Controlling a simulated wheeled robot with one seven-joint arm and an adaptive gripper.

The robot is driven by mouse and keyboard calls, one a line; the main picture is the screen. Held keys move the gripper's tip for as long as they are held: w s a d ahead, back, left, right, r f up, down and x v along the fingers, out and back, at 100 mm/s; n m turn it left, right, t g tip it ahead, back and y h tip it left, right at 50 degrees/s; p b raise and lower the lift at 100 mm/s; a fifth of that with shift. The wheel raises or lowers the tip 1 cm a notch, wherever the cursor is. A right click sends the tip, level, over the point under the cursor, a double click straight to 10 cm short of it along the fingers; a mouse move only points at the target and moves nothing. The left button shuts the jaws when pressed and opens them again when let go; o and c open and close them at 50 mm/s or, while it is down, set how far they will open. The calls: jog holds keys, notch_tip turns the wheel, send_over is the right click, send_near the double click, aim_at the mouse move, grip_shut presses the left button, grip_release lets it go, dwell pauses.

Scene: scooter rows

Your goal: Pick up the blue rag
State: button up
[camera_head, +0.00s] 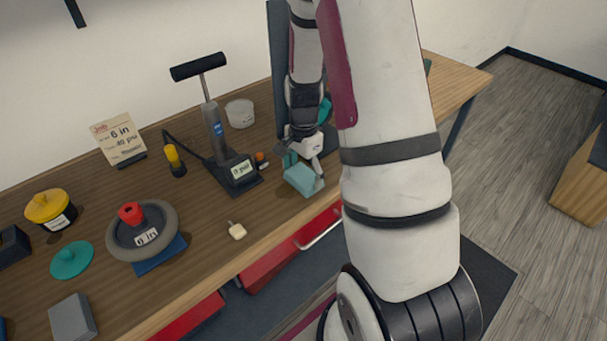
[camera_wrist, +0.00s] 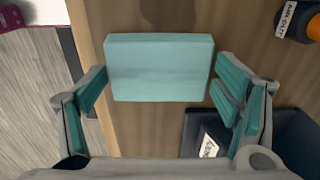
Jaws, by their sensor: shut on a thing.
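The blue rag (camera_head: 303,179) looks like a pale blue-green folded block near the front edge of the workbench, right of the pump. In the wrist view the rag (camera_wrist: 160,68) lies between the two fingers. My gripper (camera_head: 303,165) is shut on it; the fingers (camera_wrist: 160,85) with teal pads meet its left and right sides. A dark patch lies on the wood just left of the rag in the head view. I cannot tell for sure whether its underside touches the bench.
The wooden workbench (camera_head: 195,212) holds a floor pump (camera_head: 222,150), a white cup (camera_head: 240,113), a small wheel (camera_head: 142,231) on a dark blue pad, a yellow-lidded jar (camera_head: 51,209) and a sign (camera_head: 118,139). Red drawers (camera_head: 290,249) sit below the front edge.

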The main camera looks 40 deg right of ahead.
aim_at(304, 175)
jog(key=shift+r, duration=0.45)
notch_tip(304, 175, up, 3)
jog(key=shift+s+f, duration=0.1)
jog(key=s+a+r+p, duration=0.1)
jog(key=s+a+p, duration=0.2)
jog(key=s, duration=1.2)
jog(key=shift+a+r+p, duration=0.15)
jog(key=shift+a+p, duration=0.2)
jog(key=shift+a, duration=0.35)
jog(key=shift+s, duration=0.1)
